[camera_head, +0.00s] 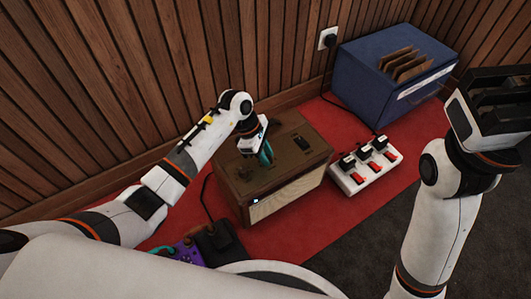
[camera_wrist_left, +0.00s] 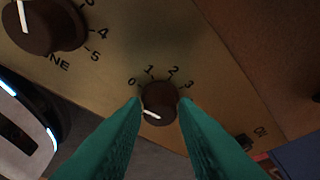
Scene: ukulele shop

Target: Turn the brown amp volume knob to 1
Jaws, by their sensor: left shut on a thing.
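The brown amp (camera_head: 235,172) stands on the red mat, its wooden top panel facing up. My left gripper (camera_head: 266,158) reaches down onto this panel. In the left wrist view, its two teal fingers sit on either side of the small dark brown volume knob (camera_wrist_left: 160,100), shut on it. The digits 0, 1, 2 and 3 show around the knob's upper side. Its white pointer line is at the lower left, below the 0. The fingers hide the knob's lower sides. My right gripper (camera_head: 497,98) is raised at the right, away from the amp; its fingertips are unclear.
A larger tone knob (camera_wrist_left: 45,22) is at the wrist view's upper left. A white power strip (camera_head: 362,180) with plugs and red switches lies right of the amp. A blue box (camera_head: 375,85) stands behind it. A purple pedal (camera_head: 186,253) is in front. The wooden wall (camera_head: 270,50) is behind.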

